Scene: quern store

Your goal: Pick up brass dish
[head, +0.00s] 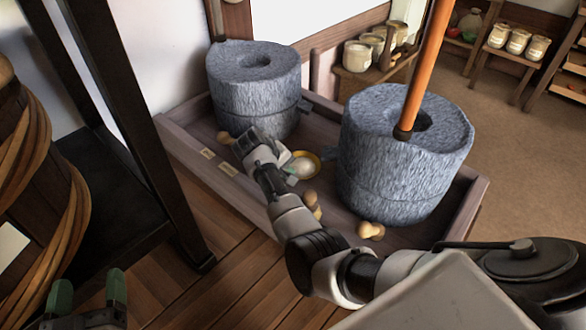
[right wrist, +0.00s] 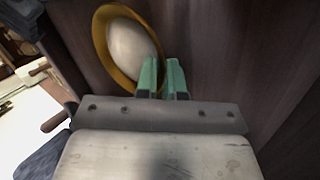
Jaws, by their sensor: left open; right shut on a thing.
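The brass dish (head: 316,160) is in the wooden trough between the two grey stone querns, with a pale rounded thing in it. In the right wrist view the dish (right wrist: 102,38) shows its yellow rim and pale content left of the fingers, looking tilted. My right gripper (right wrist: 163,78) is shut on the dish's near rim between its green fingertips. My left gripper (head: 88,294) is open and empty at the bottom left, far from the dish.
The left quern (head: 254,95) and right quern (head: 395,165) stand close around the dish; an orange pole (head: 425,65) rises from the right one. Peanut-shaped tan things (head: 371,231) lie in the trough (head: 225,190). A dark frame (head: 125,110) and barrel (head: 40,180) stand left.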

